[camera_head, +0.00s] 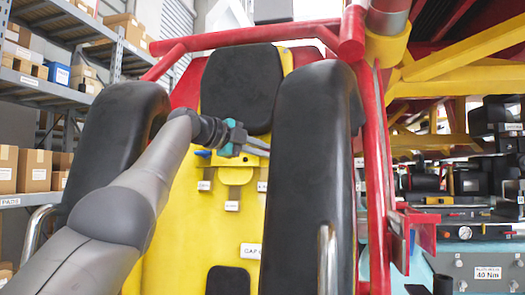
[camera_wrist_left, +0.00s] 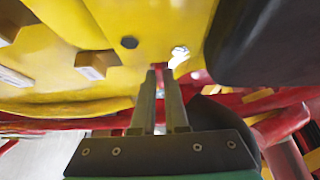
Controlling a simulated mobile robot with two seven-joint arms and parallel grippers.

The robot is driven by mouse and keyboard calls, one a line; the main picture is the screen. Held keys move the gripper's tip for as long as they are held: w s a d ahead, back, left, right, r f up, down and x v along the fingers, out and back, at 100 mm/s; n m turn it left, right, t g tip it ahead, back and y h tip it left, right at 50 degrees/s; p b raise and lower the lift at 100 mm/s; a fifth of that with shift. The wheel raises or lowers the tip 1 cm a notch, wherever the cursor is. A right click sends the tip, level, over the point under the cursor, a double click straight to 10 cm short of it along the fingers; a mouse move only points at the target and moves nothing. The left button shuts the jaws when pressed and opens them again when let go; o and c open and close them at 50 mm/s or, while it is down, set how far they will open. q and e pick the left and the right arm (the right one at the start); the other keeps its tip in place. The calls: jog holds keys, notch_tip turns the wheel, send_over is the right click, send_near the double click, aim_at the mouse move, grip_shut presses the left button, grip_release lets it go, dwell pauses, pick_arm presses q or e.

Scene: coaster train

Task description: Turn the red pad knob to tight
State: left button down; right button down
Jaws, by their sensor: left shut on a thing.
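My left gripper (camera_head: 264,149) reaches in from the left over the yellow seat back, its fingers pointing right to the edge of the right black restraint. In the left wrist view the two fingers (camera_wrist_left: 160,72) are nearly together on a small red piece, which looks like the red pad knob (camera_wrist_left: 158,66). Only a sliver of the knob shows, so its turn position cannot be told. In the head view the knob is hidden behind the fingers and restraint. A blue knob (camera_head: 202,153) sits left of the gripper. My right gripper is out of view.
Tall black restraints stand left (camera_head: 115,145) and right (camera_head: 312,185) of the yellow seat back (camera_head: 195,235). A black headrest (camera_head: 241,85) is above the gripper. Small labelled tabs (camera_head: 232,206) lie below it. A red frame post (camera_head: 376,190) and a tool bench (camera_head: 480,262) are farther right.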

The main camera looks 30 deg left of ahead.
pick_arm(q)
jog(key=shift+f, duration=0.1)
jog(key=c, duration=0.9)
grip_release()
jog(key=shift+c, duration=0.2)
jog(key=b+v, duration=0.3)
jog(key=v, duration=0.4)
jog(key=shift+s+b, duration=0.2)
jog(key=shift+b, duration=0.2)
jog(key=shift+a, duration=0.15)
